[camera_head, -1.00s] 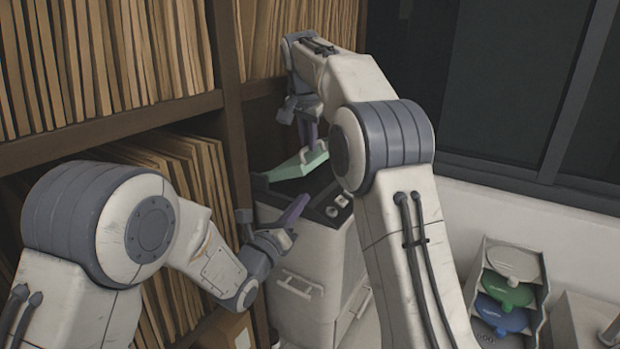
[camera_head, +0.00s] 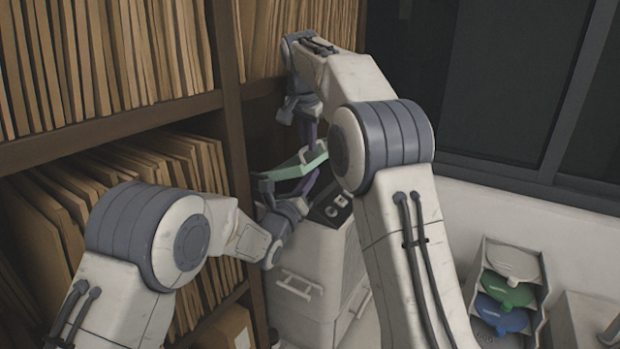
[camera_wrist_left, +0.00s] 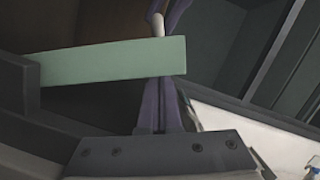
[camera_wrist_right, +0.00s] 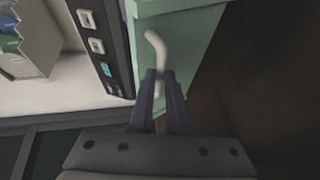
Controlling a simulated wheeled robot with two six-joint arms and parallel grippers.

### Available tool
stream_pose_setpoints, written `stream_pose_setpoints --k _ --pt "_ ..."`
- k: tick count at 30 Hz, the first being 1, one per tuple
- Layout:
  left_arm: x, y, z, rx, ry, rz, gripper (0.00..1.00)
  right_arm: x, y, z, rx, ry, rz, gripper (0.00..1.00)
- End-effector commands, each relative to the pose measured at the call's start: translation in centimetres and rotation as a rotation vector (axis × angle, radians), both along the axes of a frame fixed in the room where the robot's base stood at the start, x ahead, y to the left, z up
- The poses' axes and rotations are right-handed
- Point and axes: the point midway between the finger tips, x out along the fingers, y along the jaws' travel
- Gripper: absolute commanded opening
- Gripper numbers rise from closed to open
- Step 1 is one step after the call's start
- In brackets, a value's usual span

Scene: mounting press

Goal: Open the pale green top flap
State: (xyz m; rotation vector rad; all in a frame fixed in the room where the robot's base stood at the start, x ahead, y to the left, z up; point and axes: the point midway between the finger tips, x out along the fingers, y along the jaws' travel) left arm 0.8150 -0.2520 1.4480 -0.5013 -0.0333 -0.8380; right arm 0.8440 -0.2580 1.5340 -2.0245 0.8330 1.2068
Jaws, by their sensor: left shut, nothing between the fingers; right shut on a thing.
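The pale green top flap (camera_head: 292,172) is tilted up on top of the white machine; its front edge also shows in the left wrist view (camera_wrist_left: 110,62). My right gripper (camera_head: 308,145) is above it, shut on the flap's pale handle (camera_wrist_right: 156,62), seen between the purple fingers in the right wrist view (camera_wrist_right: 161,80). My left gripper (camera_head: 308,180) is shut and empty at the flap's front right. In the left wrist view its fingers (camera_wrist_left: 160,85) reach up by the flap's edge; I cannot tell whether they touch it.
The white machine (camera_head: 310,262) stands beside wooden shelves (camera_head: 232,130) full of folders. Its dark control panel (camera_head: 333,208) is right of the flap. Stacked trays (camera_head: 508,290) stand at the right, beneath a dark window (camera_head: 510,90).

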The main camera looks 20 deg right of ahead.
Motion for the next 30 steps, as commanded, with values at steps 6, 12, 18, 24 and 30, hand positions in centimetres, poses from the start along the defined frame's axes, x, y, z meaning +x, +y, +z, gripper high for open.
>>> stream_pose_setpoints --k 6,12,18,24,30 --pt "0.0 0.0 -0.1 0.001 0.001 0.000 0.00 0.2 0.6 -0.8 0.012 0.008 0.010 0.00" --pt "0.4 0.3 1.2 -0.029 0.034 0.001 0.00 0.2 0.6 -0.7 0.012 0.008 0.010 0.00" --pt "0.6 0.5 1.6 -0.042 0.045 0.003 0.00 0.1 0.6 -0.8 0.012 0.013 0.008 0.00" --pt "0.6 0.5 1.8 -0.045 0.042 0.003 0.00 0.0 0.4 -0.7 0.011 0.014 0.005 0.45" --pt "0.7 0.5 1.9 -0.046 0.041 0.004 0.00 -0.1 0.0 -0.6 0.008 0.013 0.000 0.45"
